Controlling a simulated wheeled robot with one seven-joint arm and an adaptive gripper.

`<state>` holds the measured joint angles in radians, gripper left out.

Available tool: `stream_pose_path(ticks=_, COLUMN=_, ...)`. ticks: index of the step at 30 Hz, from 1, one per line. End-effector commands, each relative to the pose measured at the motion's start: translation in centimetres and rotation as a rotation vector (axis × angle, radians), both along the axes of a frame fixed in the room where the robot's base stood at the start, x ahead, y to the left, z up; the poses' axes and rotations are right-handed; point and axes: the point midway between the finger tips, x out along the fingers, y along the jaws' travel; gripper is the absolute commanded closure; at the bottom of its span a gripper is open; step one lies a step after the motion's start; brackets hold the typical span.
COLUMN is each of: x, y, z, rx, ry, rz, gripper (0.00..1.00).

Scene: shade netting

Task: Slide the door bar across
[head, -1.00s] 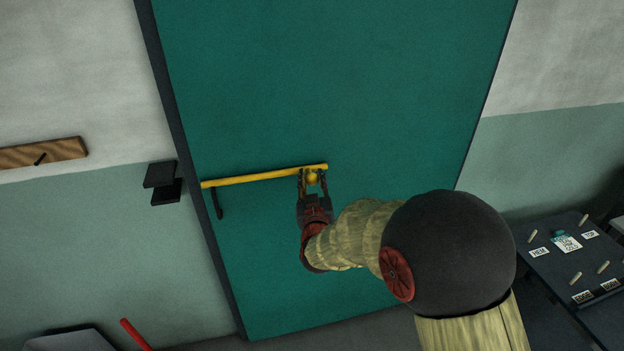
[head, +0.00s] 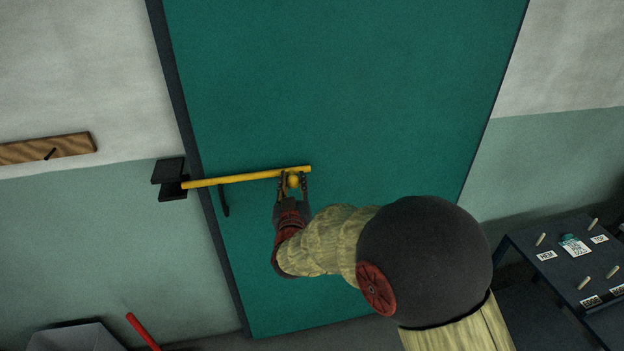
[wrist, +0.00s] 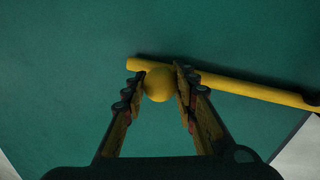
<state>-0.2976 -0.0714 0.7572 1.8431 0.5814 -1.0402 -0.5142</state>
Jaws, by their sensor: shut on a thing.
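The yellow door bar (head: 238,178) lies nearly level across the teal door (head: 340,90). Its left end reaches past the door's left edge, to the black bracket (head: 171,179) on the wall. Whether the end sits inside the bracket is hard to tell. A round yellow knob (head: 293,181) sits near the bar's right end. My gripper (head: 292,186) is shut on this knob, one finger on each side. In the wrist view the knob (wrist: 158,84) shows between the fingertips, with the bar (wrist: 250,88) running behind it to the right.
A dark door handle (head: 224,201) hangs just below the bar. A wooden rail with a peg (head: 48,148) is on the left wall. A dark table with labels and pegs (head: 560,270) stands at the right. A red stick (head: 142,331) rises at the lower left.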

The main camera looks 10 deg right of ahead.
Motion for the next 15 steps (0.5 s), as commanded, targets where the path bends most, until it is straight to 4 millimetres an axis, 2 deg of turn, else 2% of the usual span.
stream_pose_path(ticks=1, x=0.0, y=1.4, z=0.0, rx=0.0, ry=0.0, rz=0.006, gripper=1.0)
stream_pose_path(ticks=6, x=0.0, y=4.2, z=0.0, rx=0.0, ry=0.002, rz=0.003, gripper=1.0)
stream_pose_path(ticks=9, x=0.0, y=4.9, z=0.0, rx=-0.001, ry=0.001, rz=0.002, gripper=1.0)
stream_pose_path(ticks=15, x=0.0, y=5.1, z=0.0, rx=0.0, ry=0.0, rz=0.002, gripper=1.0)
